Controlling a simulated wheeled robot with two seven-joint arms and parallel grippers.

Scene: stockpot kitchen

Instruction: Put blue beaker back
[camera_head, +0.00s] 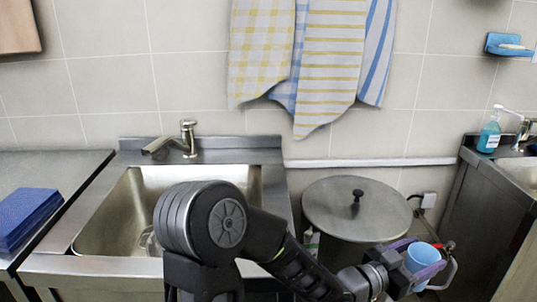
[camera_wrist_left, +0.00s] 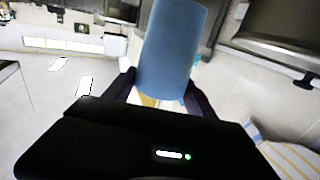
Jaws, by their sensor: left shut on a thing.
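The blue beaker (camera_head: 421,257) is at the lower right in the head view, held in front of the large lidded pot. It also shows large in the left wrist view (camera_wrist_left: 169,50), between the two dark fingers. My left gripper (camera_head: 418,262) is shut on the beaker. In the wrist view the fingers (camera_wrist_left: 160,92) sit at either side of the beaker's lower end. My right gripper is not seen in either view.
The stockpot (camera_head: 335,213) with its flat lid stands right of the sink (camera_head: 130,215). A metal counter (camera_head: 490,200) with a soap bottle (camera_head: 489,133) is at the right. Blue cloths (camera_head: 25,215) lie on the left counter. Towels (camera_head: 315,50) hang on the tiled wall.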

